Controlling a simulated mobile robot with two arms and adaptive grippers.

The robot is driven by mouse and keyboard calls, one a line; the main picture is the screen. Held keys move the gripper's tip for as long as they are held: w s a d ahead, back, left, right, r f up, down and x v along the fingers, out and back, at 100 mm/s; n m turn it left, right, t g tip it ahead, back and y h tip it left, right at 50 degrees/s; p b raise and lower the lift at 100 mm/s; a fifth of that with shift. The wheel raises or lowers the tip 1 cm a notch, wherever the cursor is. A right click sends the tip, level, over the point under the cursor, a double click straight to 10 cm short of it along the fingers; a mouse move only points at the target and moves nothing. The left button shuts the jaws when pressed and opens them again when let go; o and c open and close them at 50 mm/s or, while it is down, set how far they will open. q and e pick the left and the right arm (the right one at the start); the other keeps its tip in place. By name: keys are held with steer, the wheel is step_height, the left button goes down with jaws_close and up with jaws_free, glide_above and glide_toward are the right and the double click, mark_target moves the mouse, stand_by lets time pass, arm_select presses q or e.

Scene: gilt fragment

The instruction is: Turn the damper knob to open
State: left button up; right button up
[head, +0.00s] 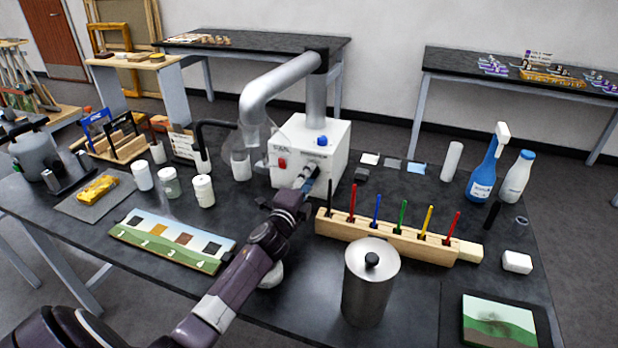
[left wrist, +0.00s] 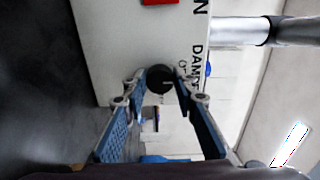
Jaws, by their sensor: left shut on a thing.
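The white extractor box (head: 335,155) stands on the black table with a grey duct (head: 283,85) rising from it. My left gripper (head: 309,176) is at the front face of this box. In the left wrist view, the black damper knob (left wrist: 160,79) sits between the fingertips of my left gripper (left wrist: 162,83), beside the printed word DAMPER. The gripper is shut on the knob. In the head view, the gripper largely hides the knob. A red switch (head: 282,163) is on the box's face, left of the gripper. My right gripper is not in view.
A wooden rack (head: 385,236) with several coloured tools stands right of my left arm. A metal canister (head: 366,290) is at the front. White jars (head: 204,191) and a picture strip (head: 172,240) lie left. Bottles (head: 484,175) stand at the right.

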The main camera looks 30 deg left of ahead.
arm_select(q)
steer(key=o, duration=1.1)
steer(key=v, duration=1.2)
steer(key=shift+s+a, duration=0.1)
